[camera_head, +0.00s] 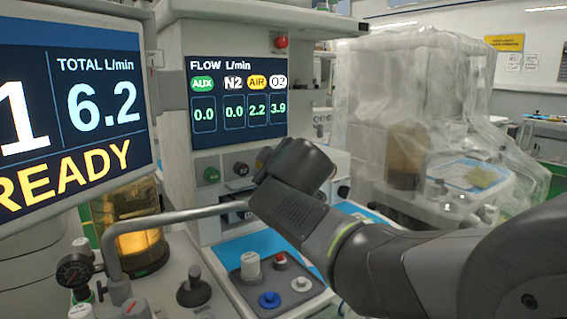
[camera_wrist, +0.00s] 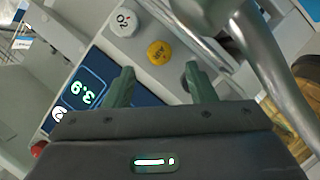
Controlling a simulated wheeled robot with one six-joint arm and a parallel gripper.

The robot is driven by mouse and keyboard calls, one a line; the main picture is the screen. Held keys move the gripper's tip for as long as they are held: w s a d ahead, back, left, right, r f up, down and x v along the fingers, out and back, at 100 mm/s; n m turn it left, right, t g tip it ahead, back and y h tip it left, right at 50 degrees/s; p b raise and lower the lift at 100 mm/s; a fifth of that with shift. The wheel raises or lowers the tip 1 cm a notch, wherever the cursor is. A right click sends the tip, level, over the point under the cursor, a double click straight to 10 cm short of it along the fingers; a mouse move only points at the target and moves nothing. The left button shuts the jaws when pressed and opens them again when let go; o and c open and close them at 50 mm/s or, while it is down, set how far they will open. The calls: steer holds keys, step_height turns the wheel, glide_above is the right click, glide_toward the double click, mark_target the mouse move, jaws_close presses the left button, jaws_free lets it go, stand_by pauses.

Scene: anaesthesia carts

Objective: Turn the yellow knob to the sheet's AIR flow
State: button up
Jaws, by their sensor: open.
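The yellow knob (camera_wrist: 159,53), marked AIR, shows in the wrist view on the grey panel. It lies just beyond and between the two fingertips of my gripper (camera_wrist: 161,80). The fingers are apart with nothing held, and no contact with the knob shows. In the head view my arm and wrist hide the yellow knob. The flow screen (camera_head: 237,95) there reads AUX 0.0, N2 0.0, AIR 2.2 and O2 3.9. I cannot make out a sheet with a flow value in either view.
A white O2 knob (camera_wrist: 124,22) sits beside the yellow one. A dark knob (camera_wrist: 190,75) is close to the right finger. A green knob (camera_head: 211,175) is lower left of my wrist. A grey metal tube (camera_head: 180,215) crosses in front of the panel.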

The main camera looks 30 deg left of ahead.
steer(key=p+v, duration=0.1)
steer(key=v, duration=0.8)
steer(key=b+x, duration=0.2)
steer(key=x, duration=1.1)
steer(key=shift+w+a, duration=0.2)
steer(key=shift+f, duration=0.1)
steer(key=m+p, duration=0.1)
steer(key=p, duration=0.3)
steer(key=shift+w+r+g, duration=0.1)
steer(key=shift+r+g, duration=0.2)
stand_by(1.7)
steer(key=m+g+p, duration=0.1)
steer(key=m+p, duration=0.1)
steer(key=p, duration=0.5)
steer(key=shift+d+p, duration=0.1)
steer(key=shift+p, duration=0.25)
steer(key=m+g+p, duration=0.1)
steer(key=p, duration=0.4)
steer(key=shift+w+r+y, duration=0.1)
steer(key=shift+w+y, duration=0.05)
steer(key=shift+y, duration=0.25)
